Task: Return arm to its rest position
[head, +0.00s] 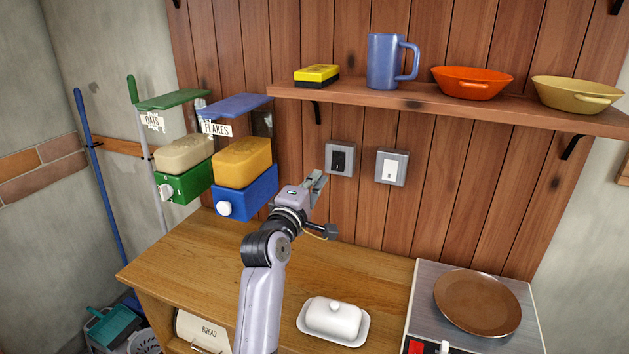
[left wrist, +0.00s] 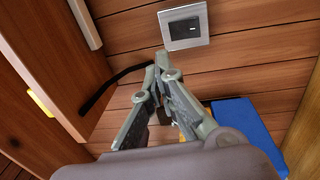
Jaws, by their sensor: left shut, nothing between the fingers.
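My left arm rises from the bottom of the head view, over the wooden counter (head: 208,262). Its gripper (head: 321,178) is shut and empty, raised above the counter just in front of the wood-plank wall. In the left wrist view the gripper fingertips (left wrist: 162,62) meet, with nothing between them. The black wall switch (head: 340,159) is close to the fingertips in the head view. It also shows in the left wrist view (left wrist: 184,27), just beyond the fingertips; I cannot tell whether they touch. My right gripper is not in view.
Oats (head: 183,184) and flakes (head: 246,203) dispensers hang left of the arm. A white switch (head: 391,167) is to the right. The shelf (head: 440,101) above holds a sponge, mug and bowls. A butter dish (head: 333,318) and a brown pan (head: 477,302) stand below right.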

